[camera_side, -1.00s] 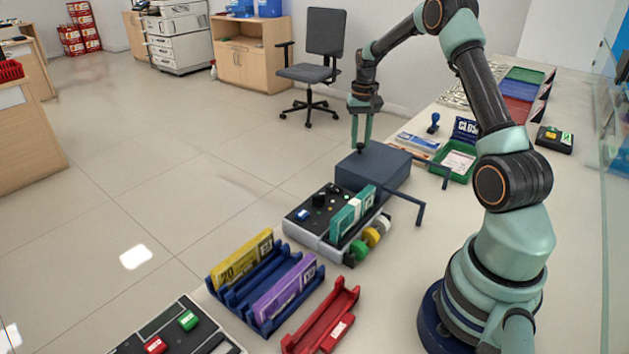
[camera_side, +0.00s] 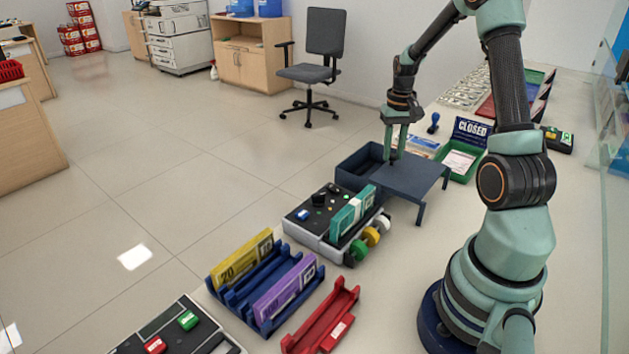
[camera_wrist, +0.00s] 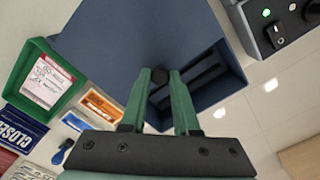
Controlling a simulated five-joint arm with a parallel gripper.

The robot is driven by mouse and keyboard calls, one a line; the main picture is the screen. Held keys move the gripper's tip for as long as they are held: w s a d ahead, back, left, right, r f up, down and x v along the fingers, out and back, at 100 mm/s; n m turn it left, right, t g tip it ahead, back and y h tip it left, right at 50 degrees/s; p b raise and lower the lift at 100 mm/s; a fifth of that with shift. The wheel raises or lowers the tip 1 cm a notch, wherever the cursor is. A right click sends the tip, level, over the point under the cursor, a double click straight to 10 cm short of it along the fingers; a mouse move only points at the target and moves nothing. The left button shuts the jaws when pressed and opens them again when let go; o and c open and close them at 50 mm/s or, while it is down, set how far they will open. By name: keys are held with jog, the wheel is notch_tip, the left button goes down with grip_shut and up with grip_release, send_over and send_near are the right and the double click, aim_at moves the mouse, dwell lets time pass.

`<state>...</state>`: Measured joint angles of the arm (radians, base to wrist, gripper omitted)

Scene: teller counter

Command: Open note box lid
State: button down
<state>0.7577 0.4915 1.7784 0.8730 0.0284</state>
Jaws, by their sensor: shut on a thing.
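The dark blue note box (camera_side: 352,174) stands on the counter, its left part uncovered. Its flat lid (camera_side: 415,179) is slid to the right, partly off the box, above a leg-like support at its right end. A small dark knob (camera_wrist: 159,76) stands on the lid near its edge. My gripper (camera_side: 392,158) points down and its fingers are shut on the knob. In the wrist view, my gripper (camera_wrist: 160,85) has one finger on each side of the knob. The box's inside (camera_wrist: 208,80) shows dark slots; the side view hides most of it.
A grey device (camera_side: 320,214) with a teal note bundle (camera_side: 352,212) stands just in front of the box. A green tray (camera_side: 461,161) and a CLOSED sign (camera_side: 472,131) lie behind and to the right. Blue racks and a red holder (camera_side: 322,320) stand nearer the camera.

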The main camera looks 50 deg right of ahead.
jog(key=shift+w+d+r, duration=0.1)
jog(key=shift+r, duration=0.05)
jog(key=c, duration=0.7)
grip_release()
jog(key=shift+o, duration=0.2)
notch_tip(320, 180, up, 12)
jog(key=w+a+r+n+t+h, duration=0.1)
jog(key=a+r+n, duration=0.1)
jog(key=a, duration=0.6)
jog(key=w+a+r+n+t, duration=0.1)
jog(key=a+r+n, duration=0.15)
jog(key=a, duration=0.55)
jog(key=s+a+n+t+y, duration=0.1)
jog(key=s+a+n+t, duration=0.2)
jog(key=a, duration=1)
jog(key=shift+s+a+f+n+t, duration=0.3)
jog(key=shift+s+a+f+n, duration=0.1)
jog(key=shift+s+n, duration=0.45)
